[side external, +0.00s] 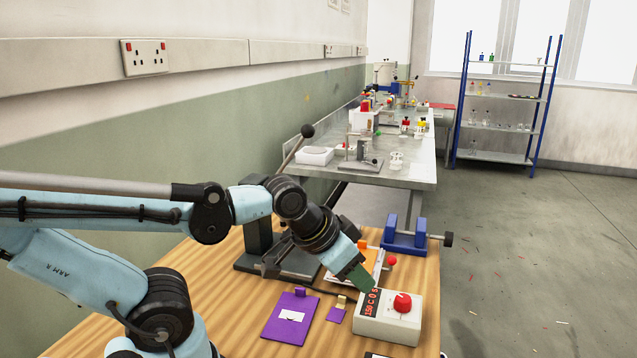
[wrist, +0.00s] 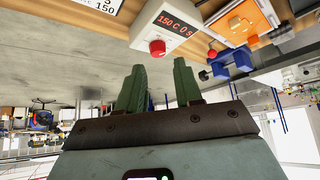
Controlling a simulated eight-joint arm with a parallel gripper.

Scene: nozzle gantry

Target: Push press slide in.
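The press stands on the wooden table in the side external view, with a dark base (side external: 300,268) and a lever ending in a black ball (side external: 307,131). My arm hides part of it. Right of it lies a pale plate with an orange piece (side external: 372,262) and a red ball (side external: 391,261); this may be the press slide, but its link to the press is hidden. The orange piece (wrist: 245,25) and red ball (wrist: 212,53) also show in the wrist view. My gripper (side external: 364,284) points down beside the ball, left of it. In the wrist view its green fingers (wrist: 158,80) are apart and empty.
A controller box (side external: 405,325) with a red knob and a display reading 150 C 0 s stands close to the fingertips. A blue vise (side external: 405,240) stands at the table's far edge.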

